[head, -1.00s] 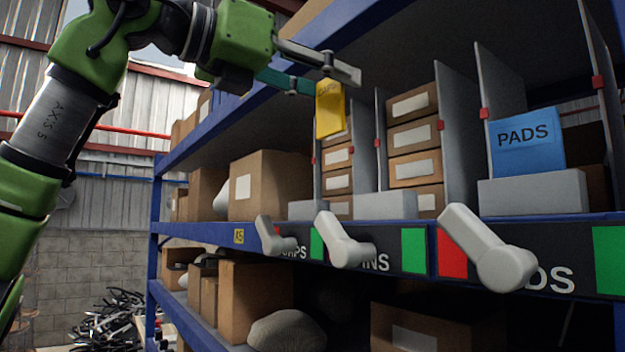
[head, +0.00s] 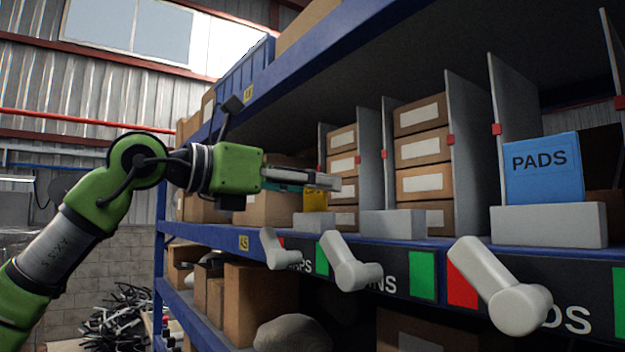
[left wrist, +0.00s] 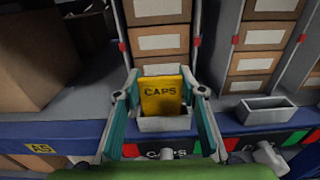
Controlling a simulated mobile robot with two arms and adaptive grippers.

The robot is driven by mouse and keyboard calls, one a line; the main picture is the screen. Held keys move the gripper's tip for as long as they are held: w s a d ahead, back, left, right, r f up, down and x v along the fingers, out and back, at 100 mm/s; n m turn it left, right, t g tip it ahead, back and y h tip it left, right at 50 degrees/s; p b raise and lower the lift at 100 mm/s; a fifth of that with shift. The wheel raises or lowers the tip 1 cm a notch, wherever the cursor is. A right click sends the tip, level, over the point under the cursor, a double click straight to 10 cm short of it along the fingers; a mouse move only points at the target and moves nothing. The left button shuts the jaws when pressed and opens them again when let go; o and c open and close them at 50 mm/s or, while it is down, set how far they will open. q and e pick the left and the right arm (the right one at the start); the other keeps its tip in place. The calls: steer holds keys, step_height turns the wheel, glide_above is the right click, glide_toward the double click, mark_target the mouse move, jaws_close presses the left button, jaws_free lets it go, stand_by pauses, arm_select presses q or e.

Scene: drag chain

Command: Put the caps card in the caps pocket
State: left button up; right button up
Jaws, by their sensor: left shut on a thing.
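The yellow caps card (head: 315,200) is upright at the caps bay on the shelf. It also shows in the left wrist view (left wrist: 161,103), its CAPS lettering facing the camera. My left gripper (head: 326,182) is shut on the card, with a finger on each side of it. The grey caps pocket (head: 311,223) is at the card's lower end, and its front wall shows in the left wrist view (left wrist: 165,124). The card's lower edge meets the top of that wall; I cannot tell how deep it sits. My right gripper is not in view.
Grey dividers (head: 369,160) stand beside the bay. Stacked boxes (head: 421,150) fill the bays behind. An empty grey pocket (left wrist: 265,110) is to the right. The blue PADS card (head: 543,168) stands farther right. White levers (head: 350,262) jut out from the shelf front.

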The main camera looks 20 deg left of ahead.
arm_select(q)
steer(key=shift+s, duration=0.15)
steer(key=shift+f, duration=0.2)
steer(key=o, duration=0.9)
steer(key=shift+r, duration=0.1)
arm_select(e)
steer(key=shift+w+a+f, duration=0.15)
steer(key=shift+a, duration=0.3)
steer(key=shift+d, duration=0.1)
arm_select(q)
steer(key=shift+r, duration=0.1)
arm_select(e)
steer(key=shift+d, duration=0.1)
arm_select(q)
steer(key=shift+r, duration=0.1)
steer(key=b+v, duration=0.4)
steer(key=v, duration=0.8)
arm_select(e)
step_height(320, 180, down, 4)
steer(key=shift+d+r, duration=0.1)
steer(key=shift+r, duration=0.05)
